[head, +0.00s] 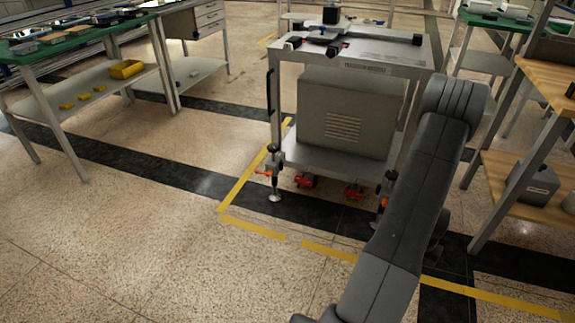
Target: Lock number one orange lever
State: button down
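A grey metal cart (330,158) stands in the middle of the head view. It has a low shelf and a support foot at each front corner. A small orange lever (264,173) shows at the cart's left front foot (275,185), near the floor. A second orange lever (384,203) shows at the right front foot, partly hidden by my arm. I cannot read a number on either, nor tell whether they are locked. My arm crosses the right of the view in front of the cart. My gripper is not visible.
Red casters (306,180) sit under the cart. Yellow tape (252,228) marks the floor around it. A green-topped bench (85,40) with a yellow bin (126,69) stands at left. A wooden-shelved rack (505,180) stands at right. The floor in front and left is clear.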

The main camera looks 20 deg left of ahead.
aim_at(262, 173)
jog(key=i+j+u, duration=0.1)
jog(key=i+j, duration=0.15)
jog(key=j, duration=0.3)
jog(key=i+j+u, duration=0.15)
jog(key=j, duration=0.35)
jog(key=i+j+u, duration=0.1)
jog(key=i+j, duration=0.25)
jog(key=j, duration=0.15)
jog(key=i+j+u, duration=0.15)
jog(key=i+j, duration=0.15)
jog(key=j, duration=0.2)
jog(key=i+j+u, duration=0.1)
jog(key=i+j, duration=0.2)
jog(key=j, duration=0.15)
